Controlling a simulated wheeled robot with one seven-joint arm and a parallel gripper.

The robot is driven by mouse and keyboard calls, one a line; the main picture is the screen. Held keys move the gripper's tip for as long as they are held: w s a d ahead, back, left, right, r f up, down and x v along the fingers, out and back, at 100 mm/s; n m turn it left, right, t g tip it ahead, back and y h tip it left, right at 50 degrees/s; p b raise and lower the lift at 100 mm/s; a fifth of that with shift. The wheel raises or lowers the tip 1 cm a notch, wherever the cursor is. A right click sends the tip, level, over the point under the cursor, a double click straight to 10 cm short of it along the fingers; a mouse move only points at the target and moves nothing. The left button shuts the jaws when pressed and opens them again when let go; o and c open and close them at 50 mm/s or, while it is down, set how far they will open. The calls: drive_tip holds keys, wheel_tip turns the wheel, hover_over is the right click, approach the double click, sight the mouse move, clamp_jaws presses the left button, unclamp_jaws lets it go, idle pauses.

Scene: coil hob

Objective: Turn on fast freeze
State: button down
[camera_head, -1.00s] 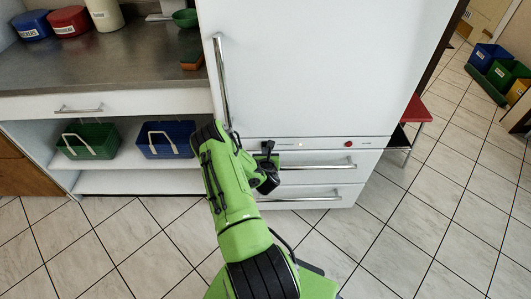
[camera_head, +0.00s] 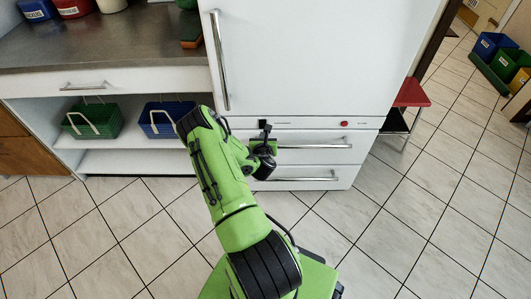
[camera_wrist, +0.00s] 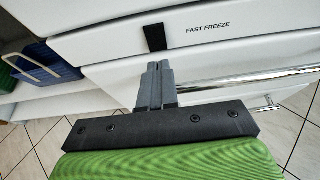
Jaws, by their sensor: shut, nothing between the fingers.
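The white fridge-freezer (camera_head: 310,60) fills the upper middle of the head view. In the wrist view, a dark rectangular switch (camera_wrist: 155,37) sits on its white strip, left of the printed label FAST FREEZE (camera_wrist: 208,28). My gripper (camera_wrist: 158,66) is shut and empty, its grey fingertips just below the switch in the picture. I cannot tell whether they touch the panel. In the head view my gripper (camera_head: 265,130) is at the left part of the strip and small, and the switch is hard to separate from it.
A red round button (camera_head: 344,124) is on the same strip, to the right. Drawer handles (camera_head: 315,147) stick out below the strip. A tall door handle (camera_head: 219,60) is above left. Baskets (camera_head: 160,120) stand on an open shelf at left. The tiled floor at right is largely clear.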

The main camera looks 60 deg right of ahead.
drive_tip(key=b+v, duration=0.4)
drive_tip(key=v, duration=0.3)
drive_tip(key=shift+a, duration=0.35)
drive_tip(key=shift+r, duration=0.1)
